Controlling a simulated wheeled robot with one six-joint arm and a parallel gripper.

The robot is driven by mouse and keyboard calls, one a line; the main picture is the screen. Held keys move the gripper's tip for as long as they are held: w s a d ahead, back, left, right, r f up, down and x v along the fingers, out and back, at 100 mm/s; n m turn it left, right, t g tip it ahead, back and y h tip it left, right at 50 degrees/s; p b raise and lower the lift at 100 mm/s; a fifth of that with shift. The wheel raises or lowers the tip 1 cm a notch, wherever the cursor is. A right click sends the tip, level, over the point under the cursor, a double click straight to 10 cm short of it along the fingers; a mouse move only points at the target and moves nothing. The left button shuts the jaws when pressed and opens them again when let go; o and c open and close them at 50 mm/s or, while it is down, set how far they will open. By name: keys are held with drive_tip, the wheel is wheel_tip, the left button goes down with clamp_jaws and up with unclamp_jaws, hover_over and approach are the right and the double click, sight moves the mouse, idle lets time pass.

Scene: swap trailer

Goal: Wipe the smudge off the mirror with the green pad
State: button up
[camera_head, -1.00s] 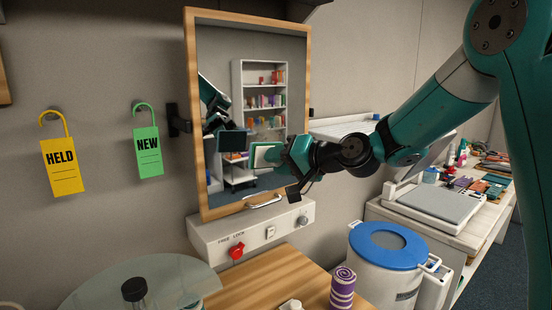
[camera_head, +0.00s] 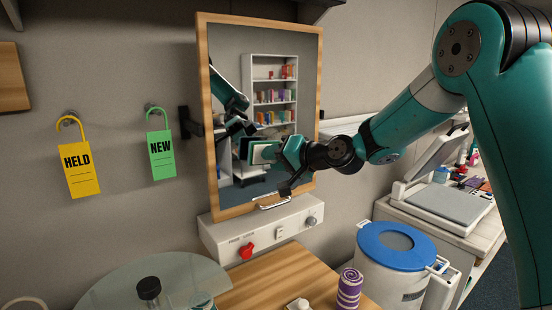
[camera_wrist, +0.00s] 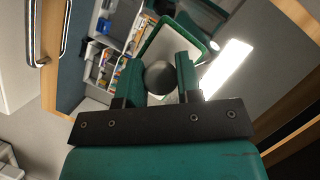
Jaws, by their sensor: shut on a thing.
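The mirror (camera_head: 225,70) has a pale wooden frame and stands on a wall bracket, above a white control box. My gripper (camera_head: 279,152) is in front of the lower part of the glass. It is shut on the round grey knob of the green pad (camera_head: 262,153), which has a pale face and green edge. In the wrist view the pad (camera_wrist: 160,42) shows beyond my gripper (camera_wrist: 160,82). The pad nearly meets its reflection; I cannot tell whether it touches the glass. I cannot make out the smudge; the arm and pad hide some of the glass.
The control box (camera_head: 222,240) has a red knob (camera_head: 246,251) and sits under the mirror. A blue-lidded bin (camera_head: 398,280) and a purple roll (camera_head: 349,288) are at lower right. Yellow HELD (camera_head: 79,172) and green NEW (camera_head: 161,160) tags hang at left.

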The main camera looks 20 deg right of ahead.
drive_tip(key=shift+w+a+p, duration=0.3)
drive_tip(key=shift+w, duration=0.65)
idle(0.4)
drive_tip(key=shift+w+d+b, duration=0.25)
drive_tip(key=shift+w+d, duration=0.05)
drive_tip(key=shift+d, duration=0.7)
drive_tip(key=shift+w+d+b, duration=0.2)
drive_tip(key=shift+w+d, duration=0.05)
drive_tip(key=shift+d, duration=0.75)
drive_tip(key=shift+w+d, duration=0.45)
drive_tip(key=shift+d, duration=0.8)
drive_tip(key=shift+w+d, duration=0.45)
drive_tip(key=shift+d, duration=0.8)
drive_tip(key=shift+w+d, duration=0.45)
drive_tip(key=shift+d, duration=0.8)
drive_tip(key=shift+a, duration=0.1)
